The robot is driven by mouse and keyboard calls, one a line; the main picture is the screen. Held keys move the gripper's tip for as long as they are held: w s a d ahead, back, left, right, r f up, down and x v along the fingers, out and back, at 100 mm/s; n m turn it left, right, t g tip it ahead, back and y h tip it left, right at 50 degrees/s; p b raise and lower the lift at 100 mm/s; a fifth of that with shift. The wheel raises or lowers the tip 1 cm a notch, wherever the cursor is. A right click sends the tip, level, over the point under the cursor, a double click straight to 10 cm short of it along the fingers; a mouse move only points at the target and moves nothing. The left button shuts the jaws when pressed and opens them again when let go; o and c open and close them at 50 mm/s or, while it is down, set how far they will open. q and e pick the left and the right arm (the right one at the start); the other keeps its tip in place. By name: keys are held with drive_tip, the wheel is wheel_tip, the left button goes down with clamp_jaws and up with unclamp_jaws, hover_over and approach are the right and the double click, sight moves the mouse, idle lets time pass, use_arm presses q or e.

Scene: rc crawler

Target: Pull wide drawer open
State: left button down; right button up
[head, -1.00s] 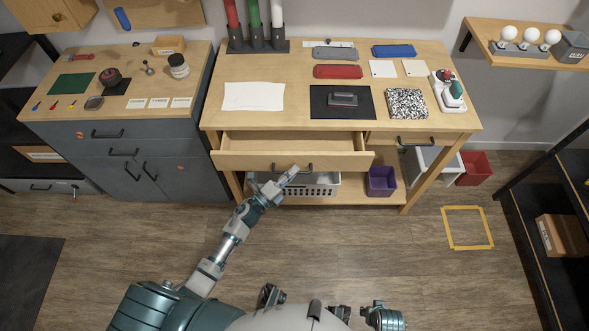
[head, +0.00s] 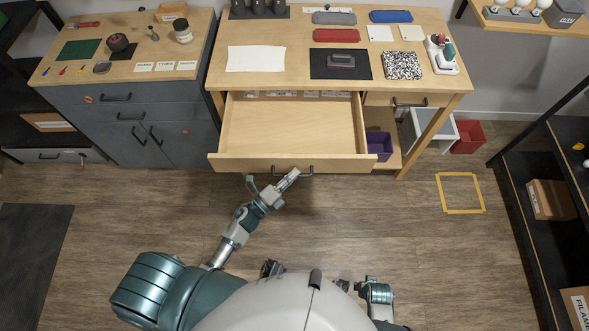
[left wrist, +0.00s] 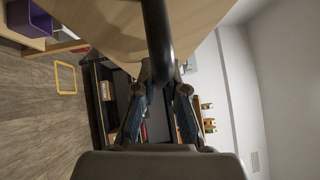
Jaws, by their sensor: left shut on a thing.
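The wide drawer (head: 291,128) of the wooden desk stands far out, its inside mostly bare with several small labelled pieces along the back. Its dark bar handle (head: 306,171) is on the front panel. My left gripper (head: 290,176) is at this handle. In the left wrist view the handle (left wrist: 158,35) runs down between the fingers of my left gripper (left wrist: 161,75), which is shut on it. The drawer front (left wrist: 110,25) fills the upper part of that view. My right gripper (head: 357,284) shows small beside my body; its finger opening is too unclear to tell.
A narrow drawer (head: 400,100) at the desk's right is closed. A purple bin (head: 379,146) stands on the lower shelf. A red bin (head: 468,137) and a yellow floor square (head: 461,193) lie to the right. The floor before the drawer is clear.

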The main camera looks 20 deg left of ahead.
use_arm(q)
drive_tip(key=shift+a+f, duration=0.25)
drive_tip(key=shift+a, duration=0.05)
use_arm(e)
drive_tip(key=shift+d+f, duration=0.15)
use_arm(q)
drive_tip(key=c, duration=1.2)
unclamp_jaws()
drive_tip(key=shift+a, duration=0.25)
drive_tip(key=v, duration=1.2)
use_arm(e)
drive_tip(key=shift+a+r, duration=0.2)
drive_tip(key=shift+a, duration=0.1)
drive_tip(key=shift+d+f, duration=0.1)
drive_tip(key=shift+d, duration=0.05)
